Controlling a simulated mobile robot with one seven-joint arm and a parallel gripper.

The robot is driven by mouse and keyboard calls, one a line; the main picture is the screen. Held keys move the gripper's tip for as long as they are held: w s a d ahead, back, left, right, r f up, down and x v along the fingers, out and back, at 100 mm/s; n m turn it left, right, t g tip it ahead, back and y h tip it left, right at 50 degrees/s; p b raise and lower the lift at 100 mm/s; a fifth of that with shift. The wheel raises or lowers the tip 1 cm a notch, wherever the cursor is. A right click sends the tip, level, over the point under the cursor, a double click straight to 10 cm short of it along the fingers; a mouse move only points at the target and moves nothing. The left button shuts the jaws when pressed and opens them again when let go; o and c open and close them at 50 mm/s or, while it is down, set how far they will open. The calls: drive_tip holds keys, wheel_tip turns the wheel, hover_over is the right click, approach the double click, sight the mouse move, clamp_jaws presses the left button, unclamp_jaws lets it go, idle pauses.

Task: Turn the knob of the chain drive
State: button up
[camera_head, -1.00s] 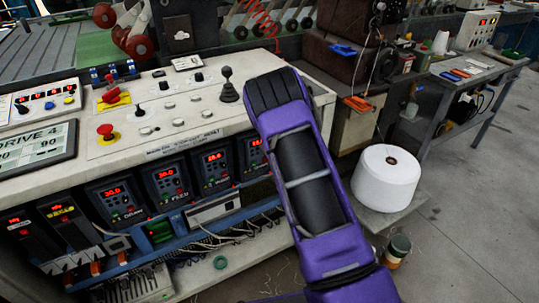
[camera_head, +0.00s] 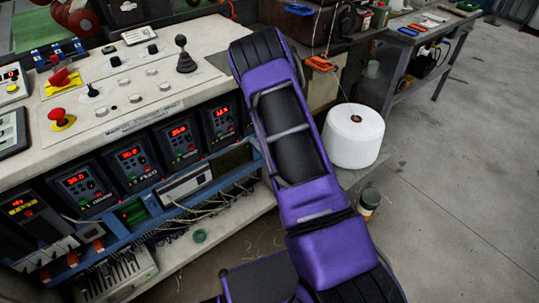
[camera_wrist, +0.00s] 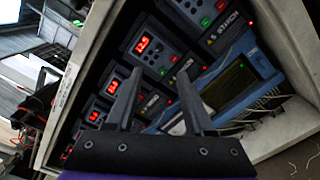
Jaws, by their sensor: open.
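A row of dark drive units with red digit displays and small knobs is set in the front of the control console; one is this unit (camera_head: 133,164) in the head view. In the wrist view, a unit (camera_wrist: 147,46) with a lit red display stands beyond my fingers, and another labelled unit (camera_wrist: 228,35) is at upper right. I cannot read which one is the chain drive, so its knob cannot be told apart. My gripper (camera_wrist: 158,88) is open and empty in front of the row, its fingers pointing toward the units. My purple arm hides the gripper in the head view.
The console top (camera_head: 130,75) carries a black joystick (camera_head: 185,56), a red mushroom button (camera_head: 60,119) and several small knobs. A white roll (camera_head: 353,136) stands right of my arm. Floor at right is clear.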

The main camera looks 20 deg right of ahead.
drive_tip(key=shift+v, duration=1.75)
drive_tip(key=shift+a+r, duration=0.1)
